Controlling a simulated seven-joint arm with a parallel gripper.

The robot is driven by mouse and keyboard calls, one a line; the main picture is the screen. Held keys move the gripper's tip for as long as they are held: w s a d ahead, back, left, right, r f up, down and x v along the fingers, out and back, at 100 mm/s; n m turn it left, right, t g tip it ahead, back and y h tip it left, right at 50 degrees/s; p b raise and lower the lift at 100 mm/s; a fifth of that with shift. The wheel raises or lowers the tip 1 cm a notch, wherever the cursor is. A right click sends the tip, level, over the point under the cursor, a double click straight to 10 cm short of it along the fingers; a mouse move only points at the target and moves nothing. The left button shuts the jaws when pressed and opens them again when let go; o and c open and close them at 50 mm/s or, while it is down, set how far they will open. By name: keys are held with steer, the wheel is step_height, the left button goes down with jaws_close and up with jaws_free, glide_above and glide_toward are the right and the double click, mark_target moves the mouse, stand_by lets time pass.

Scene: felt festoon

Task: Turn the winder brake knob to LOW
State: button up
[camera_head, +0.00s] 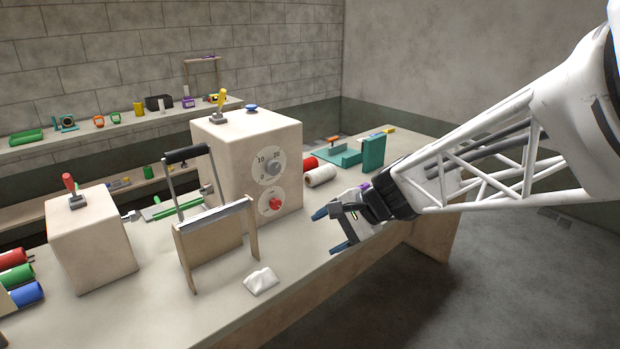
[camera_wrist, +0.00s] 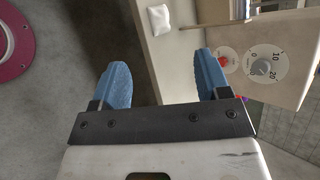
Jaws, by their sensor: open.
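A large beige box (camera_head: 228,150) stands on the bench with two dials on its front. The upper dial has a grey knob (camera_head: 273,168) and a numbered scale; it also shows in the wrist view (camera_wrist: 262,70). The lower dial has a red knob (camera_head: 276,204); its lettering is too small to read. I cannot read which dial is the winder brake. My gripper (camera_head: 331,231) has blue fingertips, open and empty, right of the dials and apart from them. Both fingers show in the wrist view (camera_wrist: 160,65).
A wooden stand (camera_head: 212,240) with a metal bar and black handle is left of the dials. A white crumpled cloth (camera_head: 261,281) lies near the bench's front edge. White and red rolls (camera_head: 320,176) and a teal bracket (camera_head: 373,153) lie behind my gripper. A smaller lever box (camera_head: 90,240) stands left.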

steer(key=w+a+f+m+t+y, duration=0.25)
steer(key=w+a+f+m, duration=0.2)
steer(key=w, duration=0.45)
steer(key=w+a+f+m+t+y, duration=0.1)
steer(key=w+a+f+m+t, duration=0.3)
steer(key=w, duration=0.5)
steer(key=w+a+f+m+t+y, duration=0.1)
steer(key=w+a+f+m+y, duration=0.2)
steer(key=w+m, duration=0.45)
steer(key=m+t+h, duration=0.3)
steer(key=t, duration=0.1)
glide_toward(278, 205)
steer(key=x, duration=0.2)
steer(key=shift+w+a, duration=0.15)
steer(key=shift+a, duration=0.1)
steer(key=shift+x, duration=3.9)
steer(key=c, duration=0.9)
